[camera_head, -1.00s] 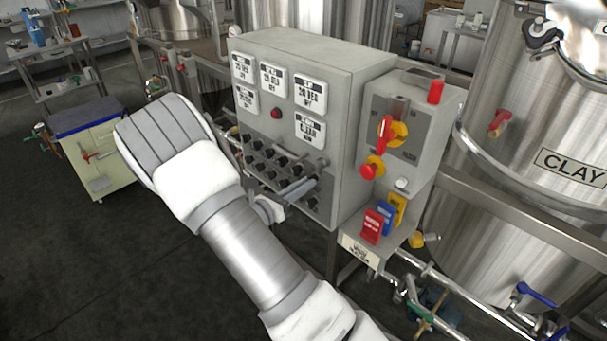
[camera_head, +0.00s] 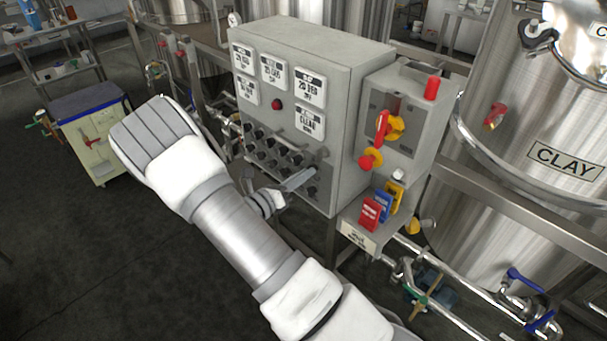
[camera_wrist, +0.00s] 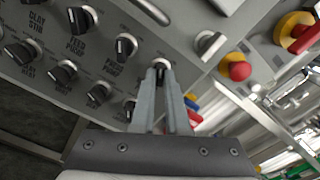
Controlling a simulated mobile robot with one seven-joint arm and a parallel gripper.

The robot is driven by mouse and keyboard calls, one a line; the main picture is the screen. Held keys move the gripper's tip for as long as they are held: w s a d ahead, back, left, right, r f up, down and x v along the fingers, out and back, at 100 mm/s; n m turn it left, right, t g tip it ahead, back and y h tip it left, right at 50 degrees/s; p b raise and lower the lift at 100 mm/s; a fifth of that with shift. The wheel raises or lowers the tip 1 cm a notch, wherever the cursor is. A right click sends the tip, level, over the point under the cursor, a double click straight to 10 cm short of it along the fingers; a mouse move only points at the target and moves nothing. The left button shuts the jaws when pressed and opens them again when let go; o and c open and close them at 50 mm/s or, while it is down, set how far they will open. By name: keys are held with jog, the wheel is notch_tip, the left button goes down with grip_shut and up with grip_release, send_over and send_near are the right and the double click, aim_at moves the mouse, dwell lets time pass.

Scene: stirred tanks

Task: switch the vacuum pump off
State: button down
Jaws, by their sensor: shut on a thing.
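The grey control panel (camera_head: 345,150) has rows of black rotary knobs on its lower front. My gripper (camera_head: 300,180) reaches its lower right part from the left. In the wrist view my gripper (camera_wrist: 161,75) has its two fingers closed together around a black knob (camera_wrist: 160,64) with a pale top. The fingers hide most of this knob and its label. To its left is a separate knob (camera_wrist: 126,46) with a pump label, and further left a feed pump knob (camera_wrist: 82,18). I cannot read which knob is the vacuum pump's.
A side box with a red and yellow switch (camera_head: 385,126) adjoins the panel's right side. Red, blue and yellow tags (camera_head: 371,212) hang below it. A steel tank marked CLAY (camera_head: 566,160) stands right. A cart (camera_head: 95,135) stands left, with bare floor in front.

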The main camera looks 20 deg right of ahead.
jog(key=c, duration=0.9)
grip_release()
jog(key=shift+a, duration=0.1)
jog(key=v, duration=1.7)
jog(key=shift+s+a+b, duration=0.1)
jog(key=shift+a+b, duration=0.05)
jog(key=shift+b, duration=0.25)
jog(key=shift+r, duration=0.1)
